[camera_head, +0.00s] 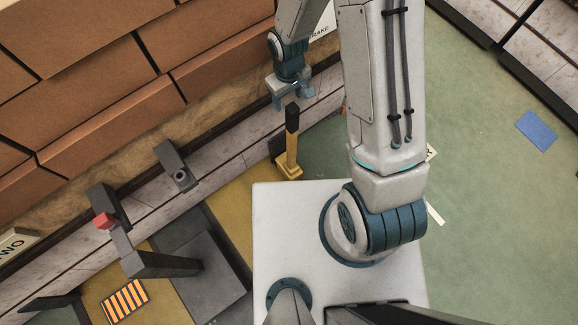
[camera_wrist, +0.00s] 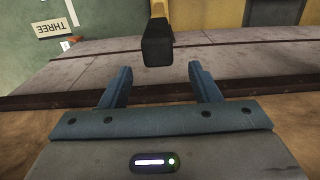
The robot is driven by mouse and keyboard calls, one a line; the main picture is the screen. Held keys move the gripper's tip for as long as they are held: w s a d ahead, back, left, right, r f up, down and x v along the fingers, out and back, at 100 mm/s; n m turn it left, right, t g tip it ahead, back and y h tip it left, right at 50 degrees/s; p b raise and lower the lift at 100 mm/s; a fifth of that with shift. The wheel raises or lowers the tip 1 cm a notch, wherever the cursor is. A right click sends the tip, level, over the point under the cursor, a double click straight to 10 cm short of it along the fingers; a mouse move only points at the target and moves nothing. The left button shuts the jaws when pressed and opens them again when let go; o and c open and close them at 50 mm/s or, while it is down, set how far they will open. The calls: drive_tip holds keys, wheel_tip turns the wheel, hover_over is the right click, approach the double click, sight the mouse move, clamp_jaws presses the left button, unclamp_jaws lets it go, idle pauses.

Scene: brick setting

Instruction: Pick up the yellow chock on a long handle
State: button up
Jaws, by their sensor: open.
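The yellow chock (camera_head: 289,166) stands on the floor near the wall in the head view, its long handle upright with a black grip (camera_head: 292,117) on top. My gripper (camera_head: 292,103) is open and appears just above and behind the top of the handle in the head view. In the wrist view the black grip (camera_wrist: 158,50) shows beyond the open fingers (camera_wrist: 160,85), roughly centred between them and not enclosed. A bit of yellow shows at the top edge behind the grip. The chock's base is hidden in the wrist view.
A blue square (camera_head: 537,130) lies on open green floor at right.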

drive_tip(key=shift+d+f, duration=0.1)
drive_tip(key=shift+f, duration=1.35)
drive_tip(key=c, duration=1.2)
clamp_jaws()
drive_tip(key=shift+r, duration=0.1)
